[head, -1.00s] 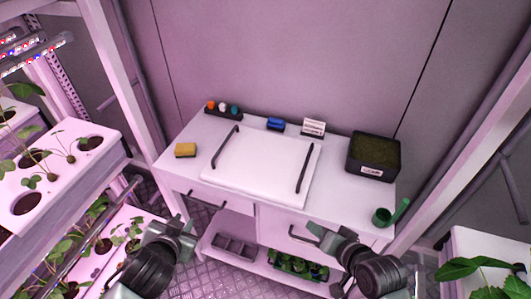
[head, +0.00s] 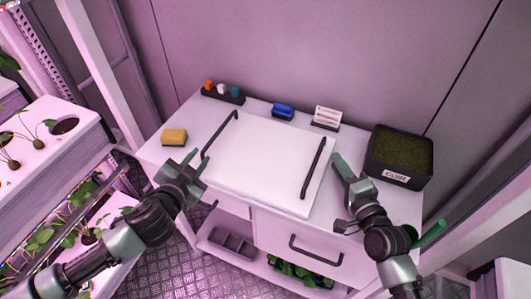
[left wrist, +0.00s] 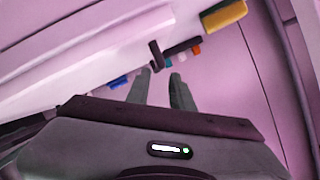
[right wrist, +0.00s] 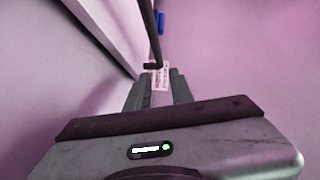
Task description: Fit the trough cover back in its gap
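The trough cover (head: 262,165) is a flat white panel with two black bar handles, lying on the white bench. My left gripper (head: 196,160) is open beside its left handle (head: 219,134); that handle's end shows beyond the fingers in the left wrist view (left wrist: 156,55). My right gripper (head: 342,168) is open just right of the right handle (head: 314,168); the handle also shows beyond the fingers in the right wrist view (right wrist: 150,35). Neither gripper holds anything. I cannot make out the gap in these views.
On the bench are a yellow sponge (head: 174,137), a rack of coloured knobs (head: 222,93), a blue item (head: 282,111), a small label stand (head: 326,118) and a dark tray (head: 399,158). A green scoop (head: 430,233) is at the right. Planted troughs (head: 45,125) stand at left.

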